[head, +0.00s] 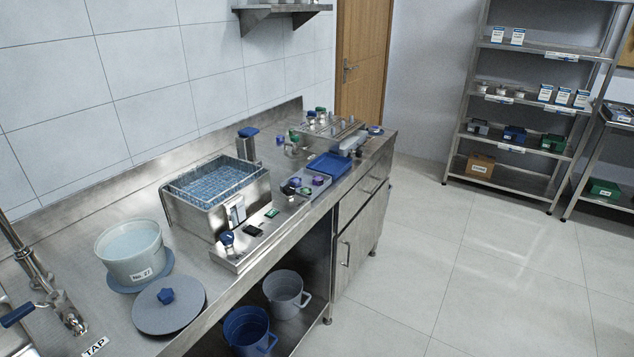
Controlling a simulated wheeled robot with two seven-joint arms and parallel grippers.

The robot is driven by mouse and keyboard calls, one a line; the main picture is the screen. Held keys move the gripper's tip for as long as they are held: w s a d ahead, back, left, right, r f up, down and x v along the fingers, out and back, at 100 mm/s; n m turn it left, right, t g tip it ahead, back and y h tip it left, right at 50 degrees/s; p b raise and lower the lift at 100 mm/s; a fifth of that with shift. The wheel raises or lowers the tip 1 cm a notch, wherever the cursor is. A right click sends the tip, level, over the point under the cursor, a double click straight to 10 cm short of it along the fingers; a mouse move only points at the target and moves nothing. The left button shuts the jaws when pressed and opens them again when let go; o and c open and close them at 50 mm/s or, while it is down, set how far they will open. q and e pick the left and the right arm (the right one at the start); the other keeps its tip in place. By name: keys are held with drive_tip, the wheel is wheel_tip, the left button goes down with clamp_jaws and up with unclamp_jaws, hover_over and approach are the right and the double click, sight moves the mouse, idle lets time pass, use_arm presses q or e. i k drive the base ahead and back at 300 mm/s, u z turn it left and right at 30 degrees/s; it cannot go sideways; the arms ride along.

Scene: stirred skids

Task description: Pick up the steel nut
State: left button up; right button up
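I cannot make out a steel nut in the head view. Small items lie in a grey tray (304,187) and around a steel rack (331,130) at the far end of the steel counter (97,232). They are too small to tell apart. Neither of my grippers shows in this view.
A white bucket (131,256), a grey lid (168,306), a steel bath (199,212) and a blue tray (328,166) stand on the counter. Two buckets, blue (246,333) and grey (286,295), stand below. Shelving (512,181) stands far right. The floor between is clear.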

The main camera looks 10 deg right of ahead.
sight(296, 181)
drive_tip(key=z, duration=0.5)
drive_tip(key=k, duration=1.2)
drive_tip(key=z, duration=0.75)
drive_tip(key=i, duration=1.8)
drive_tip(key=u, duration=1.15)
drive_tip(key=i, duration=1.15)
drive_tip(key=u, duration=1.45)
drive_tip(key=i, duration=0.2)
drive_tip(key=u, duration=0.15)
